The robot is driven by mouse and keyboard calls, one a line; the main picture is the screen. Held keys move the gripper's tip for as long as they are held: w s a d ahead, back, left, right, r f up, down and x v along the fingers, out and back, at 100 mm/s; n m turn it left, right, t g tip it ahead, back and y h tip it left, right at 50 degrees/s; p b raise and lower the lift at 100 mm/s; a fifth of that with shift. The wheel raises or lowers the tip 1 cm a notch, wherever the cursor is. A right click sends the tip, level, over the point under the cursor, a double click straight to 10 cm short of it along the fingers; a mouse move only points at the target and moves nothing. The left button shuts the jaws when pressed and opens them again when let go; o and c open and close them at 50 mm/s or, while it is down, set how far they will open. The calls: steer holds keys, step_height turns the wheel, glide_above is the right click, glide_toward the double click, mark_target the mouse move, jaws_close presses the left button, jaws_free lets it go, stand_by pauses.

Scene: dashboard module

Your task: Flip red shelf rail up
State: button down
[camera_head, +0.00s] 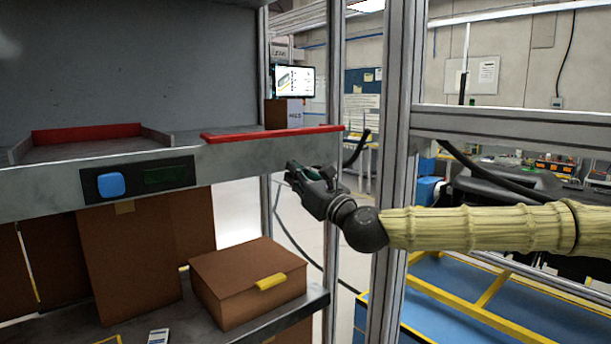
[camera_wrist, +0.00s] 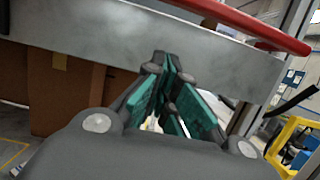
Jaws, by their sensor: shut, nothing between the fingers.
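The red shelf rail (camera_head: 272,133) lies along the front top edge of the grey shelf at its right half, low and flat in the head view. It also shows in the wrist view as a red bar (camera_wrist: 237,22) across the top right. My gripper (camera_head: 290,170) is below the rail's right part, in front of the shelf's front face and apart from the rail. Its green-padded fingers (camera_wrist: 170,98) are shut with nothing between them and point toward the grey shelf face.
A second red rail (camera_head: 86,131) stands at the back of the left bay. The shelf front holds a blue button (camera_head: 111,185) and a dark display (camera_head: 166,175). A brown box (camera_head: 248,281) sits on the lower shelf. A metal post (camera_head: 398,150) stands right of my gripper.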

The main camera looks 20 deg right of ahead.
mark_target(278, 146)
steer(key=p+x, duration=0.1)
steer(key=x, duration=0.2)
steer(key=shift+s+r, duration=0.1)
steer(key=r+p, duration=0.2)
steer(key=r, duration=0.1)
steer(key=shift+s+r, duration=0.2)
steer(key=shift+w+r+p, duration=0.1)
steer(key=shift+r+p, duration=0.05)
steer(key=shift+p, duration=0.2)
steer(key=shift+d, duration=0.1)
steer(key=shift+r, duration=0.1)
